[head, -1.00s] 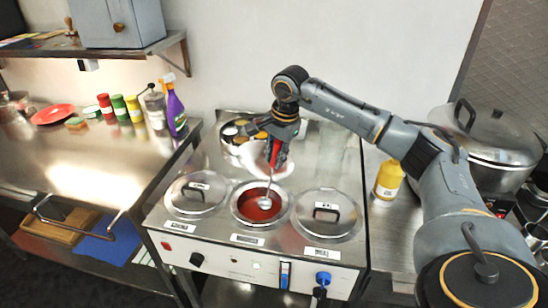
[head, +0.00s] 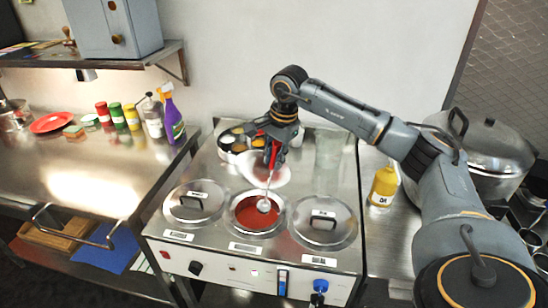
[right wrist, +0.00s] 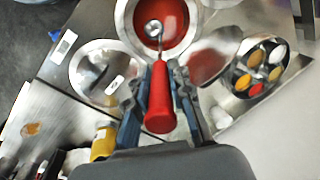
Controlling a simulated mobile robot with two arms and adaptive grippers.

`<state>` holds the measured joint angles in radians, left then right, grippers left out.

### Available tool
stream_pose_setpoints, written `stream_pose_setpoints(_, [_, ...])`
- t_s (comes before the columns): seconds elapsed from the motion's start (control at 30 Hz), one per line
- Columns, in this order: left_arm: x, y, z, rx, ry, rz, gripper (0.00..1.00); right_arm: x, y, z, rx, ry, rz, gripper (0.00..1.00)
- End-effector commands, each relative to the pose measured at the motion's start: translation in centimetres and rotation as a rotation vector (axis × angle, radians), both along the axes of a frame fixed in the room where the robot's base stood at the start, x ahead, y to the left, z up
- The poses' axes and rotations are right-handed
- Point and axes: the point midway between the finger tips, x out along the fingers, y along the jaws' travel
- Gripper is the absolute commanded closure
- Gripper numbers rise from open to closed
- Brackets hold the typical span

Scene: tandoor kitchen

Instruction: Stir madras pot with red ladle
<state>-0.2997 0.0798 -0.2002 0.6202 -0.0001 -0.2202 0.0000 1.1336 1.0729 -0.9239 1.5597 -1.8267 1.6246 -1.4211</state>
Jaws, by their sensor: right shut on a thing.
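The open madras pot (head: 245,221) with red sauce is the middle well of the steel counter unit. My right gripper (head: 272,158) is above and behind it, shut on the red handle of the ladle (head: 264,205). The ladle hangs down with its metal bowl over the back part of the sauce. In the right wrist view the red ladle (right wrist: 160,98) lies between the fingers, its bowl inside the rim of the pot (right wrist: 176,45). I cannot tell how deep the bowl sits in the sauce. My left gripper is not in view.
Lidded wells stand left (head: 195,201) and right (head: 324,222) of the pot. A yellow bottle (head: 384,186) and a large lidded pot (head: 490,150) stand right.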

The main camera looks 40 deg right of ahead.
Motion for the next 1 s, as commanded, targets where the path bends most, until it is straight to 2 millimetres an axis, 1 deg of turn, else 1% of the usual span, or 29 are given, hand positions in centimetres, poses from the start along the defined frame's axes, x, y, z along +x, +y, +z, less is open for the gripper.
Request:
stream_pose_setpoints(0.37, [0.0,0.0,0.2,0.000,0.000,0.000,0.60,0.0,0.0,0.2,0.000,-0.001,0.000,1.00])
stream_pose_setpoints(0.47, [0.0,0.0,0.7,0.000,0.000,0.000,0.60,0.0,0.0,0.9,0.000,-0.001,0.000,1.00])
stream_pose_setpoints(0.83, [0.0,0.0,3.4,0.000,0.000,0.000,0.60,0.0,0.0,4.6,0.000,-0.001,0.000,1.00])
stream_pose_setpoints(0.9, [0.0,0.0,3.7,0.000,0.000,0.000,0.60,0.0,0.0,5.1,0.000,-0.001,0.000,1.00])
stream_pose_setpoints(1.0, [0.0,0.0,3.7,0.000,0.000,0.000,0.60,0.0,0.0,5.1,0.000,-0.001,0.000,1.00])
